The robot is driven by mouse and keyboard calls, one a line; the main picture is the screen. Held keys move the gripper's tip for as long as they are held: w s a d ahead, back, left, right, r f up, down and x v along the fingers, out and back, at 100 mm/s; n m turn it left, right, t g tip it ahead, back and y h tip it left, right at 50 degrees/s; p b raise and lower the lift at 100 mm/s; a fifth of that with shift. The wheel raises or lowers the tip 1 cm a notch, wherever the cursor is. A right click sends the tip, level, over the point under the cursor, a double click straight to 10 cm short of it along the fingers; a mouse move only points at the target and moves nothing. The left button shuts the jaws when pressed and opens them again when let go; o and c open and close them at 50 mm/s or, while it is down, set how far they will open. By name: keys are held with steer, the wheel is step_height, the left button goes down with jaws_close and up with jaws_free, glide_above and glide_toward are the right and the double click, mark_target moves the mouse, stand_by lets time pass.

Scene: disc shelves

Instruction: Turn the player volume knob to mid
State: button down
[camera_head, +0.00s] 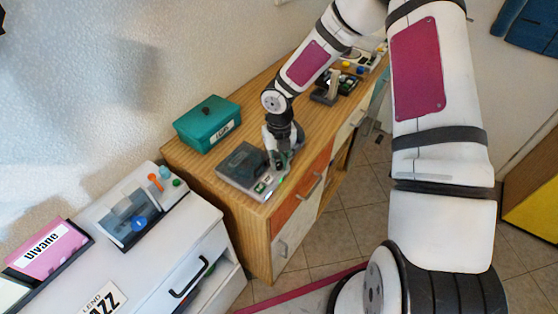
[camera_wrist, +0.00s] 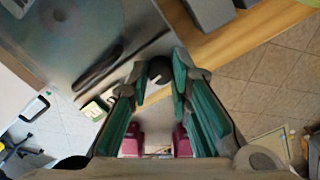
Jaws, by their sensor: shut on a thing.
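The player (camera_head: 240,172) is a grey box with a dark see-through lid on the wooden cabinet. In the wrist view the player (camera_wrist: 75,35) fills the upper left, with a small lit display near its edge. My gripper (camera_head: 281,160) is over the player's right end, pointing down. In the wrist view my gripper (camera_wrist: 160,82) has its teal-padded fingers on either side of a dark round knob (camera_wrist: 159,68) and is shut on it. The knob has a light mark on its face; its exact setting cannot be read. My gripper hides the knob in the head view.
A teal box (camera_head: 207,124) stands behind the player, close to the wall. Another device with a blue disc (camera_head: 139,223) sits on the white cabinet (camera_head: 170,262) at left. More devices (camera_head: 335,88) stand farther along the wooden top (camera_head: 190,165). Floor is open at right.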

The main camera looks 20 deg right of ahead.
steer(key=m, duration=0.5)
steer(key=shift+w+m+b, duration=0.1)
steer(key=shift+m+b, duration=0.3)
steer(key=m, duration=0.9)
steer(key=shift+m, duration=0.4)
steer(key=shift+m+b, duration=0.3)
steer(key=shift+m, duration=1.7)
steer(key=c, duration=1.7)
jaws_free()
steer(key=shift+r, duration=0.15)
